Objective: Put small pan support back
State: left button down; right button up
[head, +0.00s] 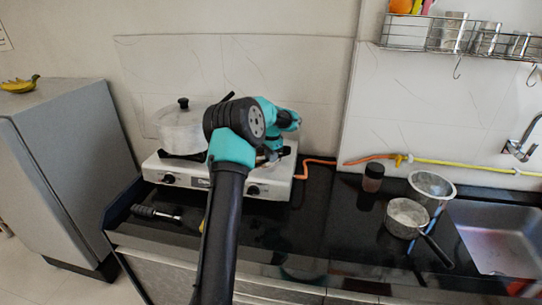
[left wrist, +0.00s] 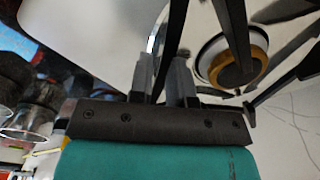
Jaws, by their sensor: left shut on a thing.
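In the left wrist view, the pan support (left wrist: 172,35) shows as black metal bars. My left gripper (left wrist: 167,75) is shut on one of these bars. The burner with its brass ring (left wrist: 262,62) lies beyond, with black bars across it in the picture. I cannot tell whether the support touches the stove. In the head view, my left gripper (head: 270,154) is low over the right side of the white gas stove (head: 180,178), mostly hidden by my arm. The support is hard to make out there. My right gripper is not in view.
A lidded pot (head: 179,130) stands on the stove's left side. A dark-handled tool (head: 156,213) lies on the black counter in front. A jar (head: 373,178), a saucepan (head: 405,217) and a metal bowl (head: 432,185) stand right, before the sink (head: 500,248). An orange hose (head: 330,162) runs behind.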

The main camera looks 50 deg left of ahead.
pick_arm(q)
jog(key=c, duration=1.1)
grip_release()
jog(key=r, duration=1.3)
jog(key=shift+d+r, duration=0.1)
jog(key=shift+d, duration=0.15)
